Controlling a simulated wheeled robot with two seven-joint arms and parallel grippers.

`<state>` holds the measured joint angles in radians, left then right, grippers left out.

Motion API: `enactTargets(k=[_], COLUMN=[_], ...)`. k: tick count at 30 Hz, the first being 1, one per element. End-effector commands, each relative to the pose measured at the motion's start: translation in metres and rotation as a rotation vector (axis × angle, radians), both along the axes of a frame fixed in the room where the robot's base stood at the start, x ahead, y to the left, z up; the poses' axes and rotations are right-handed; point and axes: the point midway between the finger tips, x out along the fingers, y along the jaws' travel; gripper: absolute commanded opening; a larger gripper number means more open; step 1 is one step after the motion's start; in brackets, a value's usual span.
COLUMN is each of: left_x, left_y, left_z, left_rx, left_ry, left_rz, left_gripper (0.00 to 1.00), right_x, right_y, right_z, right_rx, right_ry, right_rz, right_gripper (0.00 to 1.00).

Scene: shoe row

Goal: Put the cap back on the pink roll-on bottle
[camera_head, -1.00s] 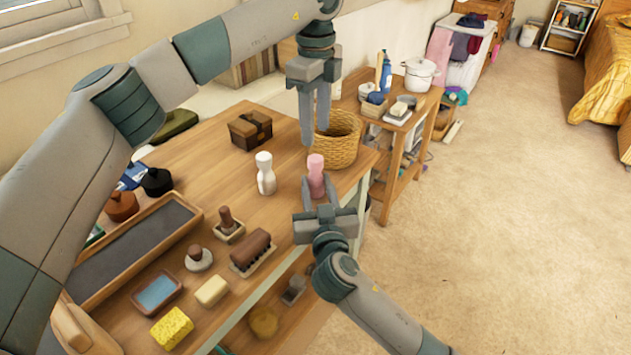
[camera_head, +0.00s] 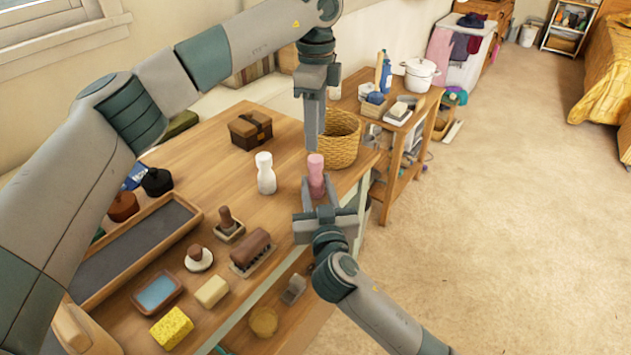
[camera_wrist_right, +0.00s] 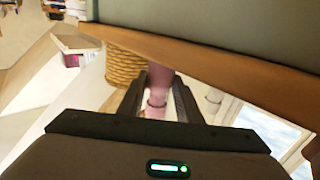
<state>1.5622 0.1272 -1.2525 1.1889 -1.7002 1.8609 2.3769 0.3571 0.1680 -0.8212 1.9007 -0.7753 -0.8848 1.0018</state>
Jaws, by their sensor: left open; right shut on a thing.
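The pink roll-on bottle (camera_head: 316,182) stands upright at the right edge of the wooden table, with a rounded pink top. My right gripper (camera_head: 318,195) is shut on its lower part from the front. In the right wrist view the bottle (camera_wrist_right: 156,108) shows between the fingers, with a dark ring around it. I cannot tell whether the pink top is the cap, and no separate loose cap shows. My left gripper (camera_head: 312,146) is open, pointing down just above the bottle's top. Its fingers overlap in the head view, and I cannot tell if they touch the top.
A white bottle (camera_head: 265,174) stands left of the pink one. A wicker basket (camera_head: 343,142) is close behind, and a brown box (camera_head: 250,130) is farther back. Brushes, soap, a yellow sponge (camera_head: 171,328) and a long dark tray (camera_head: 130,250) fill the table's near left.

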Motion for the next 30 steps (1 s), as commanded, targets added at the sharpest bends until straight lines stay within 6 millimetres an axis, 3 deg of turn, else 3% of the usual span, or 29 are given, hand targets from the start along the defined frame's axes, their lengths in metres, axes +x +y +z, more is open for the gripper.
enactTargets(k=[15,28,29,30], left_x=[0.0,0.0,0.0,0.0], left_y=[0.0,0.0,0.0,0.0], left_z=[-0.06,-0.069,-0.069,-0.069], left_rx=[0.001,0.0,0.0,0.0], left_ry=[0.001,0.0,0.0,0.0], left_rz=[0.0,0.0,0.0,0.0], left_gripper=[0.41,0.41,0.39,0.29], right_x=[0.0,0.0,0.0,0.0], right_y=[0.0,0.0,0.0,0.0], right_z=[0.0,0.0,0.0,0.0], right_rx=[0.0,0.0,0.0,0.0], right_ry=[0.0,0.0,0.0,0.0], right_rz=[0.0,0.0,0.0,0.0], right_gripper=[0.0,0.0,0.0,0.0])
